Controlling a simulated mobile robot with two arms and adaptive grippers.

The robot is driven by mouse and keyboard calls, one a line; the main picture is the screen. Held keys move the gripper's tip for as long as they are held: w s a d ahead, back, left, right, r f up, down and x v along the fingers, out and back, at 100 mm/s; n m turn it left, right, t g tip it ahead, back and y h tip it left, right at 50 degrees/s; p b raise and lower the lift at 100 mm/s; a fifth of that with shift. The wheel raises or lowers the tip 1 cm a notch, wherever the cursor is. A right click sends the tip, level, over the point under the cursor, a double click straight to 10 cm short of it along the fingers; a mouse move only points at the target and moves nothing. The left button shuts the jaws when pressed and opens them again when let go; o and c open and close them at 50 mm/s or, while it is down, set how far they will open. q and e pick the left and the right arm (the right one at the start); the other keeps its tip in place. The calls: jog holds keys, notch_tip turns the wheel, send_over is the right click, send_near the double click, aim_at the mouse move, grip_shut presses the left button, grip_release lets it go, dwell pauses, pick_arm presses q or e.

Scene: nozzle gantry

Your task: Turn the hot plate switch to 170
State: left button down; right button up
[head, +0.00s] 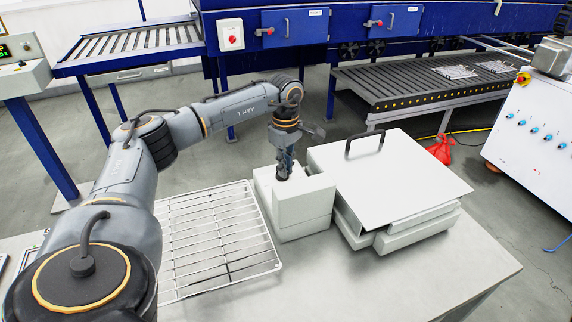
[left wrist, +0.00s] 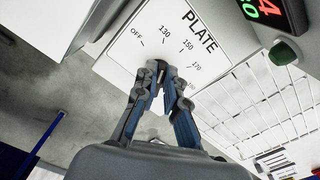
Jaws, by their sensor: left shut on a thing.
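The white control box (head: 300,213) of the hot plate stands on the table in the head view. In the left wrist view its panel (left wrist: 150,48) reads "PLATE", with an arc of marks OFF, 130, 150 and 170. My left gripper (head: 284,177) points down onto the box top. In the left wrist view its fingertips (left wrist: 158,70) are closed together at the centre of the arc, shut on the switch. The switch is mostly hidden between the fingers, so I cannot tell which mark it points to. My right gripper is not in view.
A wire rack (head: 218,230) lies left of the box. A flat white plate with a dark handle (head: 415,172) rests on white blocks to the right. A red and green display (left wrist: 270,8) sits beside the panel. The table's front right (head: 420,275) is clear.

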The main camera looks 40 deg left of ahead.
pick_arm(q)
jog(key=m, duration=0.6)
jog(key=shift+s+a+m, duration=0.1)
jog(key=shift+s+m, duration=0.2)
jog(key=m, duration=0.5)
jog(key=shift+s+a+m, duration=0.2)
jog(key=shift+m, duration=0.2)
jog(key=c, duration=1.4)
grip_release()
notch_tip(320, 180, up, 12)
